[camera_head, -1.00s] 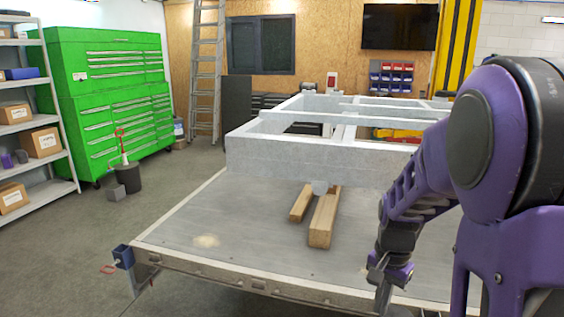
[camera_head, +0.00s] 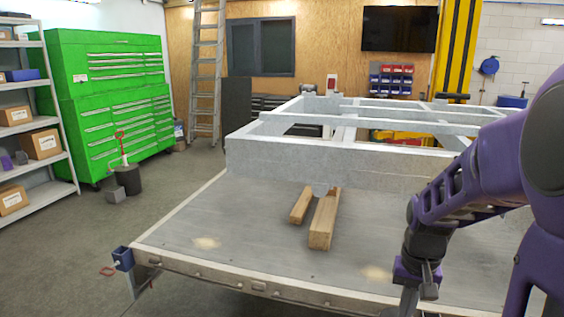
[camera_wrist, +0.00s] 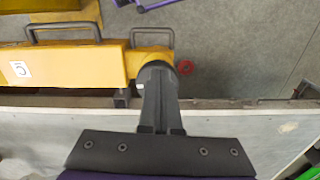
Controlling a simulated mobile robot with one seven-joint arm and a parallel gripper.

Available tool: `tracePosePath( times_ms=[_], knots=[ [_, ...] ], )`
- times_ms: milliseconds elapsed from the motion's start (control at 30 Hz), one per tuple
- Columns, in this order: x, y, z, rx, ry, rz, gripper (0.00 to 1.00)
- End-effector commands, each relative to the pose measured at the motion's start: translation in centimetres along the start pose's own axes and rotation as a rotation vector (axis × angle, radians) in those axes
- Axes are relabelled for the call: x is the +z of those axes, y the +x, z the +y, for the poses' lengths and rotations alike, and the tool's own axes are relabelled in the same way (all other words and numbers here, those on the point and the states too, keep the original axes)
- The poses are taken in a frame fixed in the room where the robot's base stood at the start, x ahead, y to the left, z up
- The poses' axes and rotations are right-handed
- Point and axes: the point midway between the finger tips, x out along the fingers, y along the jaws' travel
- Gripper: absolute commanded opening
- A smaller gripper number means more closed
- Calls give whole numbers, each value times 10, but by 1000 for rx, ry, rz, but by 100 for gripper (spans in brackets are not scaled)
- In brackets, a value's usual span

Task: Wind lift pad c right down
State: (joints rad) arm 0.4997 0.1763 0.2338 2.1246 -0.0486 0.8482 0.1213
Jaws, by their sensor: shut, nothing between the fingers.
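In the wrist view a yellow lift arm (camera_wrist: 75,68) carries a white label (camera_wrist: 20,69) that reads C, turned on its side. At the arm's right end is a dark round piece (camera_wrist: 157,70), which looks like lift pad c, mostly covered by my fingers. My gripper (camera_wrist: 158,84) is shut and empty, its fingertips over that end. I cannot tell whether they touch the pad. A small red ring (camera_wrist: 185,67) shows just right of it. In the head view my wrist is at the lower right, and neither pad nor lift arm can be made out.
The pale trailer edge (camera_wrist: 45,122) runs across below the yellow arm in the wrist view. Metal handles (camera_wrist: 64,27) stand on yellow parts. In the head view the trailer deck (camera_head: 200,225) carries a grey frame (camera_head: 290,157) and wooden blocks (camera_head: 323,222).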

Motion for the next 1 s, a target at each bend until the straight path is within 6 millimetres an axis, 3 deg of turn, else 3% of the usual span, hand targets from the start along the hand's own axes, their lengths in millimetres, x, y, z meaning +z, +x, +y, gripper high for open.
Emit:
tracePosePath(
  times_ms=[267,700,1000],
  knots=[
    [3,3,8,4,-80,1,0],
    [3,58,7,4,-80,2,0],
    [3,69,8,4,-79,2,0]
  ],
)
